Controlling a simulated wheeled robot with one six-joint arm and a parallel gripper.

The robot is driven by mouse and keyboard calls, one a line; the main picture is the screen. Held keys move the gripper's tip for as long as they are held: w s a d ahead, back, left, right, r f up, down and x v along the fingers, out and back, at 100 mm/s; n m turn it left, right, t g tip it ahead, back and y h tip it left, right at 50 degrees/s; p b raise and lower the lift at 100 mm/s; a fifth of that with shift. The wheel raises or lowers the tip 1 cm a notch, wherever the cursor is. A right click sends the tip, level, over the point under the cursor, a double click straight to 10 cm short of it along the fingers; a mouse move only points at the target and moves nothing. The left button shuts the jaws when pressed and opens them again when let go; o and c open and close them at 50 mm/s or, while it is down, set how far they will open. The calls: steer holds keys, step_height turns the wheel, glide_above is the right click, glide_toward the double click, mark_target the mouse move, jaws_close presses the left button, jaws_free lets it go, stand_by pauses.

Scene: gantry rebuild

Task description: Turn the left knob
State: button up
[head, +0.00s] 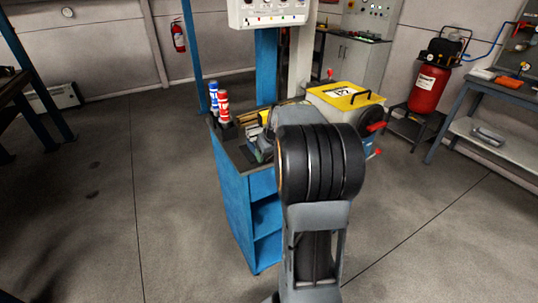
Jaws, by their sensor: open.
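A white control panel (268,14) hangs at the top centre of the head view, above the blue cart. The top edge of the picture cuts it off. Its face carries a row of small coloured buttons or lamps, with dark round parts above them. These are too small and too cut off to tell which is the left knob. My arm rises in the lower middle, with a large black joint in front of the cart. My gripper cannot be made out; the arm may be hiding it.
A red compressor (428,88) and a workbench (490,90) stand right. The floor at left is clear.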

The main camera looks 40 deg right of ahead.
steer(key=shift+w+f, duration=0.15)
steer(key=shift+f, duration=0.25)
steer(key=shift+c, duration=0.5)
steer(key=c, duration=0.8)
steer(key=shift+d+f+y, duration=0.1)
steer(key=shift+d+y, duration=0.05)
steer(key=shift+y, duration=0.75)
steer(key=shift+m+y, duration=0.3)
steer(key=shift+y, duration=0.3)
steer(key=o, duration=0.9)
